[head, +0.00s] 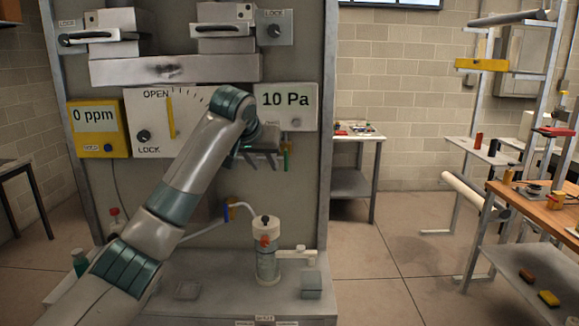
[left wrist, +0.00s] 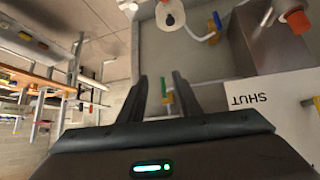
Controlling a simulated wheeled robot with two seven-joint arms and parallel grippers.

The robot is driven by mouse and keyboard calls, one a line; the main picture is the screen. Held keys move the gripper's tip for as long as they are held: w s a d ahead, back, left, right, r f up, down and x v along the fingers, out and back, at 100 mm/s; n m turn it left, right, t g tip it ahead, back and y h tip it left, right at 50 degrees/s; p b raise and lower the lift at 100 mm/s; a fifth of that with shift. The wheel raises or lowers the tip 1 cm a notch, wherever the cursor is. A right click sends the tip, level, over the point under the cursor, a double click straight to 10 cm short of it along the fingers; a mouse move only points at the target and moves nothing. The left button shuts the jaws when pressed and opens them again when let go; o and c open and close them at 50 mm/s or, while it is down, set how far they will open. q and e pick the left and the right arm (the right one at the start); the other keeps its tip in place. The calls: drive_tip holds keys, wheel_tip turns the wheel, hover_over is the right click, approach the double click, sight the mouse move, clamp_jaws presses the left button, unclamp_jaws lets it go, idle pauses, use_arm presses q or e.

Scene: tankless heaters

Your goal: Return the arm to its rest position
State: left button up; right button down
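My left arm (head: 185,195) reaches up from the lower left, in front of the panel (head: 295,205). Its gripper (head: 268,163) hangs in front of the panel, just below the 10 Pa display (head: 287,107). In the left wrist view the gripper (left wrist: 160,82) has its two dark fingers apart, with nothing held between them. A small green handle (left wrist: 164,89) shows beyond the gap. The arm covers part of the OPEN/LOCK dial plate (head: 150,115). My right gripper is not in view.
A clear canister (head: 266,262) with an orange fitting stands on the grey ledge below the gripper. A yellow 0 ppm meter (head: 98,128) is at the left. A wooden workbench (head: 540,205) and a small table (head: 355,138) stand right, with open floor (head: 400,255) between.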

use_arm(q)
drive_tip(key=s+a+f+g, duration=0.1)
drive_tip(key=s+f, duration=0.6)
drive_tip(key=f, duration=0.6)
drive_tip(key=s+a+f+g, duration=0.1)
drive_tip(key=s+f, duration=0.5)
drive_tip(key=f, duration=0.7)
drive_tip(key=s+a+f+g, duration=0.1)
drive_tip(key=s+f, duration=0.6)
drive_tip(key=f, duration=0.6)
drive_tip(key=s+a+f, duration=0.3)
drive_tip(key=s+f, duration=0.2)
drive_tip(key=s, duration=0.4)
drive_tip(key=s+a+f, duration=0.3)
drive_tip(key=s+f, duration=0.3)
drive_tip(key=s, duration=0.3)
drive_tip(key=s+a+f+g+y, duration=0.1)
drive_tip(key=s+a, duration=0.3)
drive_tip(key=s, duration=0.7)
drive_tip(key=s+a+f+g+y, duration=0.1)
drive_tip(key=s+a, duration=0.2)
drive_tip(key=s, duration=0.8)
wheel_tip(320, 180, down, 28)
drive_tip(key=s+g, duration=0.1)
drive_tip(key=g, duration=0.1)
drive_tip(key=s+a+f, duration=0.3)
drive_tip(key=s+f, duration=1.5)
drive_tip(key=shift+s+g, duration=0.2)
drive_tip(key=shift+g, duration=0.2)
